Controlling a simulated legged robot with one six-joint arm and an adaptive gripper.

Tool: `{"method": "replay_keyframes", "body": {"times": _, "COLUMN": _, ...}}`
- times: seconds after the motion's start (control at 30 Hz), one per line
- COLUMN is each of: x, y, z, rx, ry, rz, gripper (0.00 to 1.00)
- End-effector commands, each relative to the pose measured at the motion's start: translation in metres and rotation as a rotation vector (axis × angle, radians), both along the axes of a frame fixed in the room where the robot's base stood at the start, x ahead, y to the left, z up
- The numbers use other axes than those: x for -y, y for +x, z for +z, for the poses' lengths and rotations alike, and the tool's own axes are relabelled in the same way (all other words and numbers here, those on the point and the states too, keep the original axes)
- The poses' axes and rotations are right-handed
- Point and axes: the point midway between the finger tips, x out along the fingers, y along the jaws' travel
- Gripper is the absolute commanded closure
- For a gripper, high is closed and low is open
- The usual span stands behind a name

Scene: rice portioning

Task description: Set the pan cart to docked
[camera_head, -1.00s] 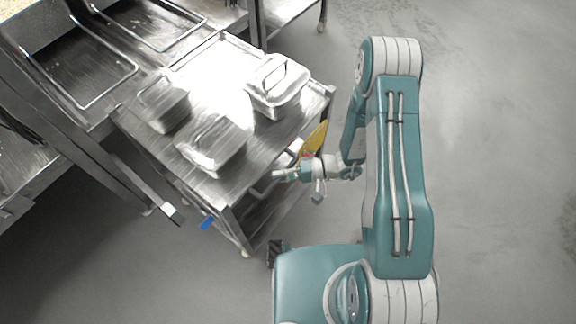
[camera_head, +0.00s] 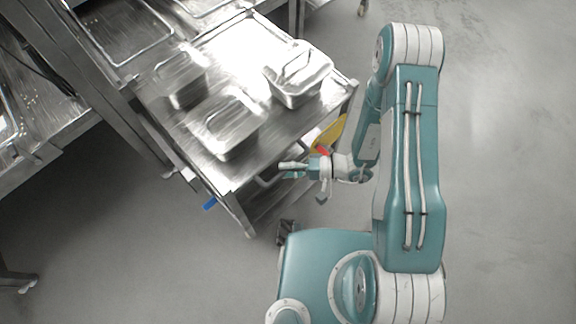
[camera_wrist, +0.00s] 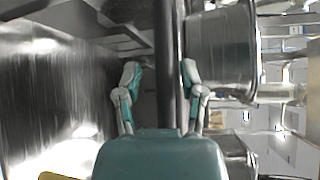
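The pan cart (camera_head: 240,170) is a steel cart with lidded metal pans on its top, standing close beside the steel counter. My gripper (camera_head: 290,169) is at that side, just below the top's edge. In the wrist view my gripper (camera_wrist: 160,82) has its two fingers spread, with a dark bar (camera_wrist: 167,50) between them. The bar lies nearer the right finger, with a gap to the left one. I cannot tell whether it touches.
The steel counter (camera_head: 92,70) with wire-handled trays runs along the left. A blue tag (camera_head: 209,203) shows near the cart's lower left corner and a yellow piece (camera_head: 330,132) at its right side. The grey floor (camera_head: 510,170) to the right is clear.

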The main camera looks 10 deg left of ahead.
Motion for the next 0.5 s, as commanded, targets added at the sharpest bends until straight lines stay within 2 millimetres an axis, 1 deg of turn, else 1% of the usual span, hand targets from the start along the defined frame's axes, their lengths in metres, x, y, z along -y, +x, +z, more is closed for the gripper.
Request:
{"method": "replay_keyframes", "body": {"times": 0.37, "x": 0.0001, "y": 0.0033, "z": 0.0018, "rx": 0.006, "ry": 0.004, "rz": -0.006, "gripper": 0.43}}
{"method": "replay_keyframes", "body": {"times": 0.5, "x": 0.0049, "y": 0.0051, "z": 0.0026, "rx": 0.007, "ry": 0.004, "rz": -0.009, "gripper": 0.43}}
